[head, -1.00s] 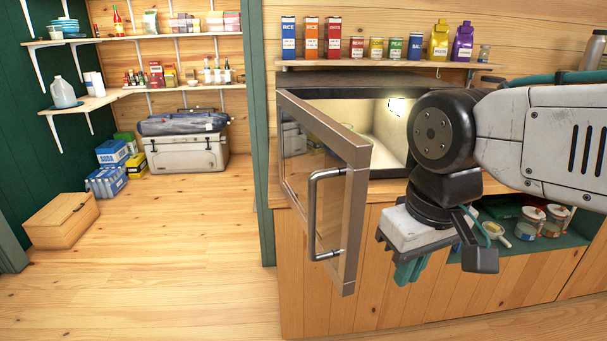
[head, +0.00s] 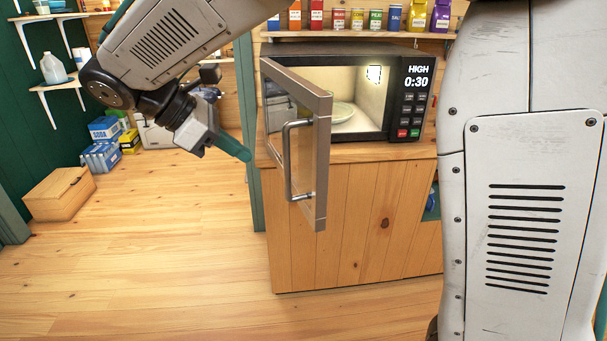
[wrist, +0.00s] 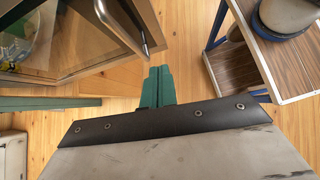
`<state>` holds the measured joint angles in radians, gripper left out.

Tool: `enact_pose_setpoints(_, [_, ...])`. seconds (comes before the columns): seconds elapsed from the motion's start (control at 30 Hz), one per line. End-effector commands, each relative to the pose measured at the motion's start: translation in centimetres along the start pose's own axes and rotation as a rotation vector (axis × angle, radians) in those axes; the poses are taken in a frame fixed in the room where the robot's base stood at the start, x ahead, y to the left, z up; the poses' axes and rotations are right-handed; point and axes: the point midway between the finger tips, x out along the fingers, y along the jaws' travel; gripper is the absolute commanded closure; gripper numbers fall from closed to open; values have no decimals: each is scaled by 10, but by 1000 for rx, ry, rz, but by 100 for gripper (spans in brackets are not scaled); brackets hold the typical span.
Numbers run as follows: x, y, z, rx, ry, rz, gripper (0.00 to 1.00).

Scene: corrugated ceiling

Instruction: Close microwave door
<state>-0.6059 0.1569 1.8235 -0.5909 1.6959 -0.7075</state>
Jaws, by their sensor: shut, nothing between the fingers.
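The microwave (head: 408,72) sits on the wooden counter with its lit inside and a plate showing. Its display reads HIGH 0:30. The microwave door (head: 322,165) stands wide open, swung out toward me, with a metal bar handle (head: 288,160) on its outer face. My gripper (head: 246,155) is to the left of the door, in front of the green post, shut and empty. In the wrist view the green fingers (wrist: 157,87) are together, and the door's handle (wrist: 122,28) is to their upper left. The fingers appear apart from the door.
A wooden counter (head: 345,215) stands under the microwave. A wooden box (head: 60,195) lies on the floor at left. A wood-topped cart or shelf (wrist: 235,75) shows at right in the wrist view. Floor between is clear.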

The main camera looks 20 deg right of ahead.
Motion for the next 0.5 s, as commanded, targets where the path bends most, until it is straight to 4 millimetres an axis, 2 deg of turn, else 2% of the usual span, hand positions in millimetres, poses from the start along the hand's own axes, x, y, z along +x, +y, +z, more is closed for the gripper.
enact_pose_setpoints(0.03, [-6,3,9,-26,-16,8,100])
enact_pose_setpoints(0.1, [-6,1,13,-69,-37,3,100])
enact_pose_setpoints(0.27, [1,-1,12,-101,-39,1,100])
enact_pose_setpoints(0.37, [17,-1,13,-99,-39,-1,100])
enact_pose_setpoints(0.5, [47,-1,15,-97,-39,-4,100])
